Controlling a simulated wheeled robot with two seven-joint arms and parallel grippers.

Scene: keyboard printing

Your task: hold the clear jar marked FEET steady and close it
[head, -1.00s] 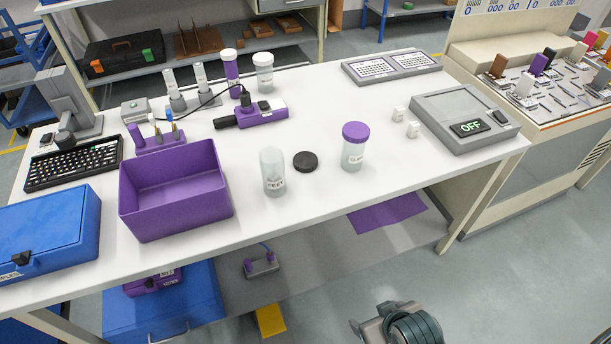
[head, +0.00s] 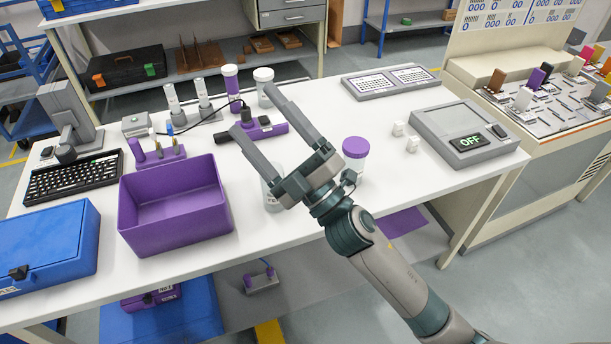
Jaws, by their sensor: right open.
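The clear jar marked FEET (head: 272,203) stands on the white table just right of the purple bin. My right gripper hides most of it, including its mouth and label. My right gripper (head: 256,110) is open, with its two fingers apart and pointing to the upper left. It appears above the table in front of the jar, and I see nothing between its fingers. The black lid is hidden behind my right gripper and arm. My left gripper is not in view.
A purple-capped jar (head: 355,155) stands close behind my right wrist. The purple bin (head: 172,205) is left of the FEET jar. A purple device (head: 258,130) with a cable lies behind. A grey device reading OFF (head: 465,135) is at the right.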

